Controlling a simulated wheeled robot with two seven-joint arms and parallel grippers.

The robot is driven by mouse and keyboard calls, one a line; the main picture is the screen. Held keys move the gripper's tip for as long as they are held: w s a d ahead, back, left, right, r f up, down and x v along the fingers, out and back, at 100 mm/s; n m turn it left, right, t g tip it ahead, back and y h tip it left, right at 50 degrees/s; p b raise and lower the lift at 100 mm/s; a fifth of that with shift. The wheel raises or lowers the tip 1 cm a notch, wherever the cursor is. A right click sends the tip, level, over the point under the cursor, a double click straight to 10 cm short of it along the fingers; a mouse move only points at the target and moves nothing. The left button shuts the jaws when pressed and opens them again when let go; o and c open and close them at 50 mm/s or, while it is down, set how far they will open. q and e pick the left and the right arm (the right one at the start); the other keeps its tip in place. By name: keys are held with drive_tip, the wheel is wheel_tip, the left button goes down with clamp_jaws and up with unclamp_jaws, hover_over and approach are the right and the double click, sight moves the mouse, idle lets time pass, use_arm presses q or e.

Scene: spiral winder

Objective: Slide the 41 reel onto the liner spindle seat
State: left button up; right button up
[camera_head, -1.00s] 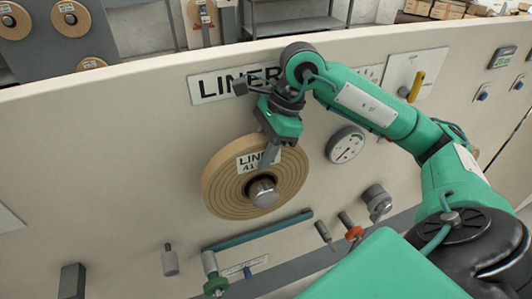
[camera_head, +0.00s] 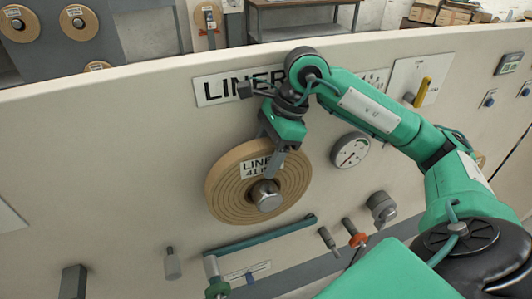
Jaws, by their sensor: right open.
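The 41 reel (camera_head: 228,194), a tan wound roll with a white label reading "LINER 41", sits around a grey metal spindle (camera_head: 267,196) on the cream panel, below the "LINER" sign (camera_head: 225,89). The spindle's end sticks out through the reel's centre. Whether the reel is fully against its seat cannot be told. My right gripper (camera_head: 274,164) is open, its fingers pointing down in front of the reel's upper right face, just above the spindle. Whether a finger touches the reel is unclear. My left gripper is out of view.
A round gauge (camera_head: 350,151) is right of the reel. Below are a teal bar (camera_head: 262,234), a grey knob (camera_head: 382,207), an orange-collared peg (camera_head: 356,236) and a grey peg (camera_head: 172,263). A yellow handle (camera_head: 422,92) is at upper right. The panel left of the reel is clear.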

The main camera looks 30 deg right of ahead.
drive_tip(key=b+v, duration=0.2)
drive_tip(key=v, duration=1.1)
drive_tip(key=shift+d+r, duration=0.2)
drive_tip(key=shift+r, duration=0.15)
